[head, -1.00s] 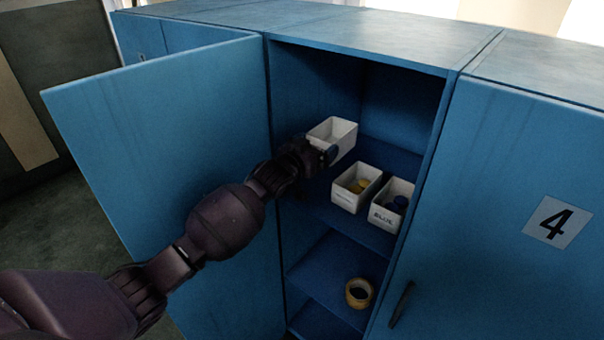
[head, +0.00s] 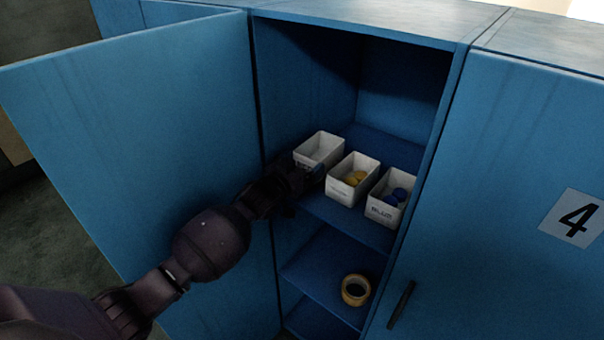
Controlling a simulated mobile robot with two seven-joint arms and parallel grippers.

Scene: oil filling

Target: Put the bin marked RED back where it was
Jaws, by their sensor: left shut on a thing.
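A white bin (head: 326,148) stands at the left end of the row on the cabinet's upper shelf, level with the other bins. Its inside looks empty. Its front label is mostly hidden by my gripper, so I cannot read it fully. My left gripper (head: 312,176) is shut on the front of this bin. Beside it stands a white bin with yellow things (head: 345,190), its label too small to read. At the right is the bin marked BLUE (head: 383,211) with blue things in it. My right gripper is not in view.
The blue cabinet door (head: 140,130) stands open on the left, close to my left arm. A yellow tape-like ring (head: 355,290) lies on the lower shelf (head: 325,272). A closed door marked 4 (head: 520,170) is at the right.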

